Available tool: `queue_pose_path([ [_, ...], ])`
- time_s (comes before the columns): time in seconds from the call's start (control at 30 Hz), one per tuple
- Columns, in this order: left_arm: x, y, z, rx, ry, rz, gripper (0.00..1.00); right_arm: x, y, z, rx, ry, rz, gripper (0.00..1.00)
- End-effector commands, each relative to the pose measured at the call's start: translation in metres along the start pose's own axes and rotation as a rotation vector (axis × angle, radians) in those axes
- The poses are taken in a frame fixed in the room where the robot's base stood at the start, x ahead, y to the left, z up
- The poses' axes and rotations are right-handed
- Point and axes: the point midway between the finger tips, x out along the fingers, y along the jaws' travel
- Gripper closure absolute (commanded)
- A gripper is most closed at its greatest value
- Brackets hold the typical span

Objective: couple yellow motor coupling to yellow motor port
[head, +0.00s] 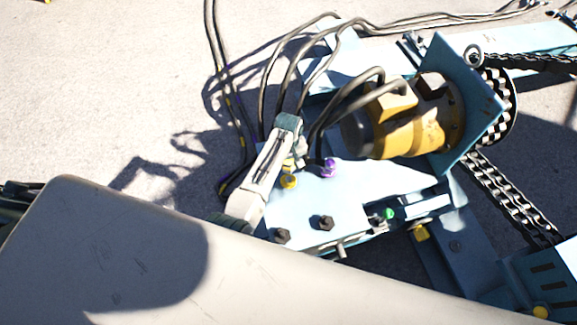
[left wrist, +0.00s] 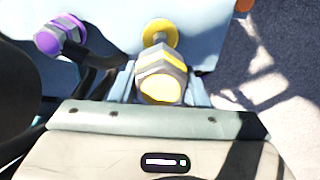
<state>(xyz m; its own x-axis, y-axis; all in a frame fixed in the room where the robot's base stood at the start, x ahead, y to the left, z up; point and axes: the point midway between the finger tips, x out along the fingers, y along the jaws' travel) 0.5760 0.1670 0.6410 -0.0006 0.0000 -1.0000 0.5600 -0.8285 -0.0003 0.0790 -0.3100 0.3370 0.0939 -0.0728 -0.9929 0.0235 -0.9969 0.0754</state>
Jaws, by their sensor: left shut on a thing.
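The yellow motor coupling (left wrist: 160,84) is a grey hexagonal body with a yellow end. My left gripper (left wrist: 161,86) is shut on it, one finger at each side. The yellow motor port (left wrist: 160,32) is a yellow round piece on the pale blue plate, in line just beyond the coupling; I cannot tell whether they touch. In the head view the port (head: 288,181) shows near the plate's left edge, with my left gripper (head: 298,158) close above it. The coupling is mostly hidden there by the gripper. My right gripper is not in view.
A purple coupling (left wrist: 60,35) with a dark hose stands left of the port. A yellow motor (head: 405,125) with thick hoses is behind the plate (head: 375,177). Dark bolts (head: 324,223) and a green fitting (head: 389,213) are nearby. Chains run at the right.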

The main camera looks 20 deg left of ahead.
Motion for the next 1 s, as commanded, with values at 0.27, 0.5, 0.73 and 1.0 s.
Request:
queue_pose_path([
  [0.27, 0.035, 0.0, 0.0, 0.0, 0.0, 0.001, 0.86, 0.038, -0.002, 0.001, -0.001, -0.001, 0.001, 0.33],
  [0.5, 0.061, 0.0, 0.0, 0.0, 0.001, 0.002, 0.86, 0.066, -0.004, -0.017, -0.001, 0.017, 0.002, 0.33],
  [0.73, 0.073, 0.0, 0.0, 0.0, 0.0, 0.0, 0.86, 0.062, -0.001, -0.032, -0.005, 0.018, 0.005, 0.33],
  [1.0, 0.081, 0.001, 0.0, 0.0, 0.001, 0.001, 0.86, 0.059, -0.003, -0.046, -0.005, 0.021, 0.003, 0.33],
])
